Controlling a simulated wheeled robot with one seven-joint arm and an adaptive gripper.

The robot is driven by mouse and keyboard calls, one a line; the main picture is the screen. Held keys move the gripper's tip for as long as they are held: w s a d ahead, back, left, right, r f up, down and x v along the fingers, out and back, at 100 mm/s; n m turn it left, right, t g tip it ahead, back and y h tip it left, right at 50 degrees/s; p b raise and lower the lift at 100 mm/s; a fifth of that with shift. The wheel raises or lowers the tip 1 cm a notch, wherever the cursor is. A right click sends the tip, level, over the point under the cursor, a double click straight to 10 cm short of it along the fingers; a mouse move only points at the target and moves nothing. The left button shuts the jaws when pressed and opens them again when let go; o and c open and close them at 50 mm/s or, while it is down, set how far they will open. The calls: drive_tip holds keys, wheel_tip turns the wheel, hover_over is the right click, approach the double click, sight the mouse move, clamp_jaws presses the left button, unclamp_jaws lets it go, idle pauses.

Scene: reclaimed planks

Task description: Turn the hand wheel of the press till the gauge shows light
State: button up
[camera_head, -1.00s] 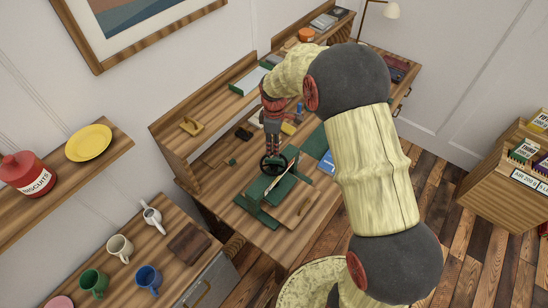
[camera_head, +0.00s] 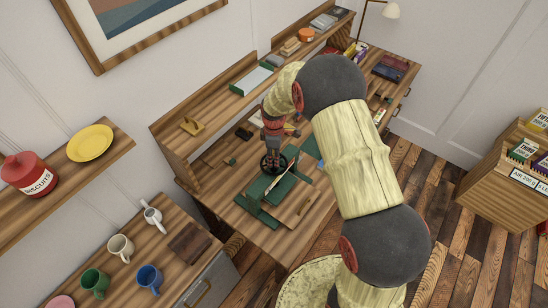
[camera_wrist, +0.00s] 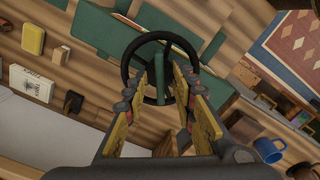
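The green press (camera_head: 262,191) stands on the wooden desk, with its black hand wheel (camera_head: 271,168) on top. My gripper (camera_head: 272,150) points down at the wheel from above. In the wrist view the black ring of the wheel (camera_wrist: 128,62) shows around and beyond my gripper's fingertips (camera_wrist: 165,78). The yellow-padded fingers stand apart, with a dark green upright piece (camera_wrist: 157,102) between them. I see no clear grip on it. A pale narrow strip (camera_head: 283,178) lies along the press. I cannot make out a gauge reading.
A wooden shelf with a green tray (camera_head: 250,81) runs behind the desk (camera_head: 228,197). A dark block (camera_head: 244,133) lies near the press. In the wrist view a white box (camera_wrist: 31,83) and a yellow block (camera_wrist: 33,39) lie at left. Mugs, including a blue one (camera_head: 149,278), stand on a lower cabinet.

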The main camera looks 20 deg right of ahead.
drive_tip(key=shift+c, duration=0.3)
clamp_jaws()
idle(0.5)
drive_tip(key=m+b, duration=0.1)
drive_tip(key=m, duration=0.2)
drive_tip(key=shift+m+b, duration=0.7)
drive_tip(key=shift+m, duration=1.5)
drive_tip(key=shift+o, duration=0.3)
unclamp_jaws()
